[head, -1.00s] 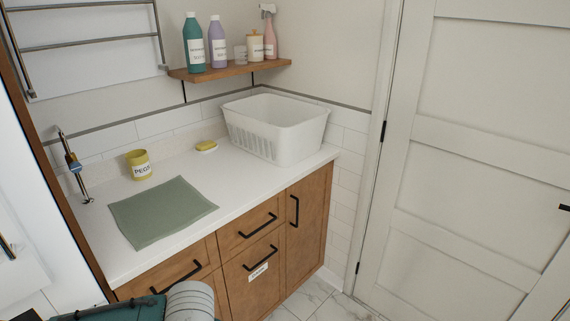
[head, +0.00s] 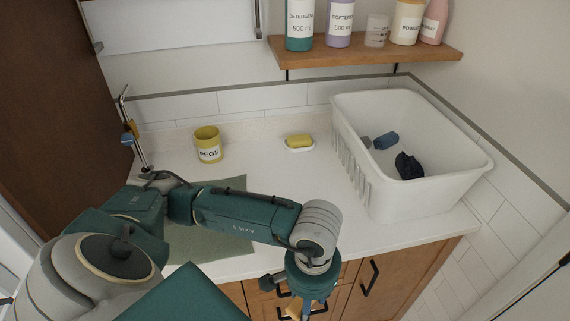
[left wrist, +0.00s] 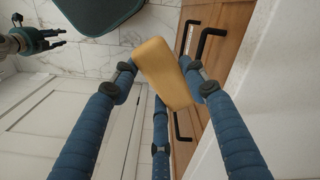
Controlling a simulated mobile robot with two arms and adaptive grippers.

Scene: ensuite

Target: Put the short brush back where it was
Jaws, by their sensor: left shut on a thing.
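My left gripper (head: 305,302) is low in front of the counter, by the cabinet fronts. In the left wrist view its blue fingers (left wrist: 165,82) are shut on a tan, block-like piece (left wrist: 163,72), which looks like the short brush; no bristles show. In the head view the fingers mostly hide it, and only a bit of tan shows (head: 293,308). My right gripper (left wrist: 45,40) shows small at the upper left of the left wrist view, with fingers apart and empty. It is not in the head view.
The white counter holds a yellow PEGS pot (head: 208,146), a yellow soap on a dish (head: 299,142) and a white basket (head: 440,190) with dark cloths in it. A metal upright with a blue part (head: 128,139) stands at left. A bottle shelf (head: 370,52) hangs above.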

